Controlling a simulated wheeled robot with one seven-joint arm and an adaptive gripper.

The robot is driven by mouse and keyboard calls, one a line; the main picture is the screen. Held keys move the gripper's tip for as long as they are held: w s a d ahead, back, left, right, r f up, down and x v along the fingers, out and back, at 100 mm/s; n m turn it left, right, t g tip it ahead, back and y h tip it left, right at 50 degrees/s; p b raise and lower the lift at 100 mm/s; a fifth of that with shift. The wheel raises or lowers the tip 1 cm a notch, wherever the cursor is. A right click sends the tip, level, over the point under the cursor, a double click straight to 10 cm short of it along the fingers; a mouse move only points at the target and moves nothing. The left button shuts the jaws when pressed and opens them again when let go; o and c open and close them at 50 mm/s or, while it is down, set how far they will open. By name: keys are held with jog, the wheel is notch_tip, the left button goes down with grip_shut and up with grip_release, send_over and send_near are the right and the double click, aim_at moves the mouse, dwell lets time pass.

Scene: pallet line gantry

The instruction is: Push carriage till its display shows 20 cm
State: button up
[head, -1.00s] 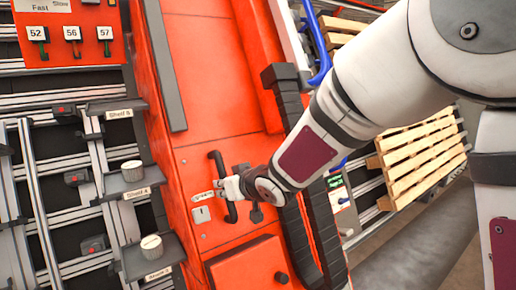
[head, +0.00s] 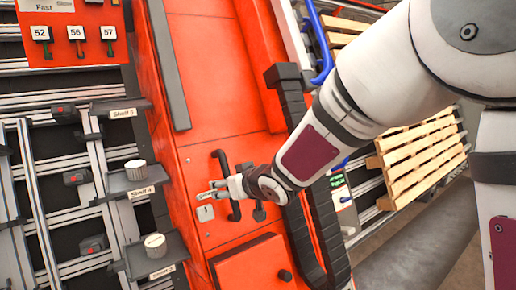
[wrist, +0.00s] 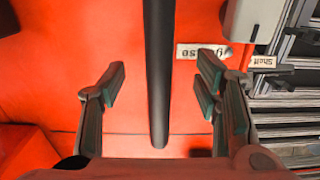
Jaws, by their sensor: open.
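The carriage (head: 225,100) is a tall orange-red body filling the middle of the head view. A black bar handle (head: 221,160) stands on its face, and the wrist view shows it as a dark vertical bar (wrist: 158,80). My gripper (head: 217,190) is at the handle. In the wrist view my gripper (wrist: 158,88) is open, one finger on each side of the bar, with gaps on both sides. A small green-lit screen (head: 337,180) is right of the carriage's black track; its reading is too small to make out, and I cannot tell whether it is the carriage's display.
Grey shelves with labels (head: 142,192) and white round items (head: 135,169) stand left of the carriage. An orange panel (head: 75,35) with tags 52, 56 and 57 is at top left. Wooden pallets (head: 420,155) are at right.

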jog(key=shift+s, duration=0.15)
jog(key=shift+p+v, duration=0.55)
jog(key=shift+v, duration=0.2)
jog(key=p+v, duration=0.5)
jog(key=v, duration=0.3)
jog(key=shift+s, duration=0.2)
jog(key=shift+r, duration=0.15)
